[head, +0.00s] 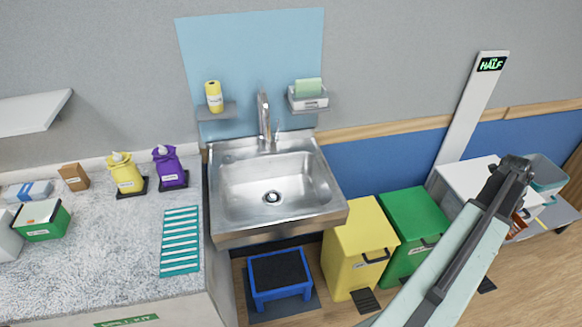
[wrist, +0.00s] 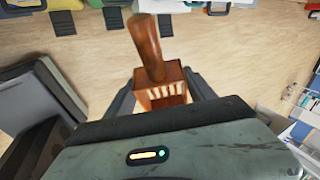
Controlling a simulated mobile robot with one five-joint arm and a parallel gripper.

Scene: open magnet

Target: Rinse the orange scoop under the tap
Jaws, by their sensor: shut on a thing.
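The orange scoop (wrist: 148,48) shows in the wrist view as an orange-brown handle with a slotted, box-like part. The slotted part sits between the fingers of my gripper (wrist: 163,92), which is shut on it; the handle points away toward the top of the picture. In the head view my arm reaches up at the right, well away from the sink. A small orange-brown patch (head: 518,227) shows beside the arm there; I cannot tell if it is the scoop. The tap (head: 264,117) stands upright at the back of the steel sink (head: 238,187), whose basin looks empty.
A yellow bin (head: 352,245) and a green bin (head: 412,225) stand between the sink and my arm. A blue step stool (head: 279,293) is below the sink.

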